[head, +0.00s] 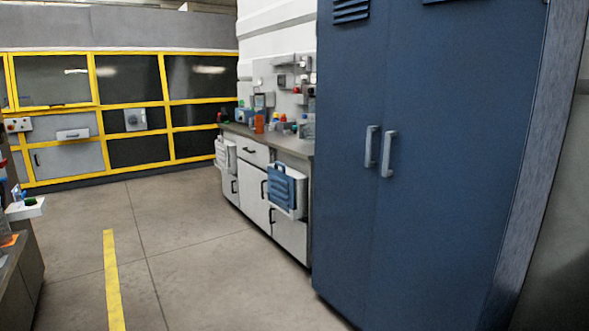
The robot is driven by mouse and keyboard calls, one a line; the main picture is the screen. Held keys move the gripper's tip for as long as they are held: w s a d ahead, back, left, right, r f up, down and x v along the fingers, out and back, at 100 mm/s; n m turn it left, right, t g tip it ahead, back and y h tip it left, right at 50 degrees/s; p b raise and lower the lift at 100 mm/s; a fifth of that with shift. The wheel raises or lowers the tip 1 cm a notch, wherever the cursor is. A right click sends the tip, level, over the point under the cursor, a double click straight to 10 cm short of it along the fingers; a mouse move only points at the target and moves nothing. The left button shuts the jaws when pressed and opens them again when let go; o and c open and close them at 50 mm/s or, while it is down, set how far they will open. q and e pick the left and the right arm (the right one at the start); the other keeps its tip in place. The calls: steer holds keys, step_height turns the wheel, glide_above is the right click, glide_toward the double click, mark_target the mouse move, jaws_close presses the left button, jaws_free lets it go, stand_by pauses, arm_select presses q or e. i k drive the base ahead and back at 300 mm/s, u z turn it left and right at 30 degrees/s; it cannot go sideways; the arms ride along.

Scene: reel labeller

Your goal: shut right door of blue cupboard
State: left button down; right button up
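The blue cupboard (345,230) stands tall at the right of the head view, seen at an angle. Its right door (450,200) has a grey vertical handle (388,153). Its left door (340,120) has a similar handle (371,146) close beside it. Both doors look flush along the middle seam, with no clear gap showing. A very small opening cannot be ruled out. The cupboard's inside is hidden. Neither of my grippers is in view.
A yellow-framed enclosure (130,118) spans the back. A dark bench edge (30,265) is at the left. The concrete floor (190,260) between is clear, with a yellow stripe.

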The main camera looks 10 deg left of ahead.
mark_target(462, 75)
steer(key=u, duration=0.1)
steer(key=i, duration=1.4)
steer(key=z, duration=1.5)
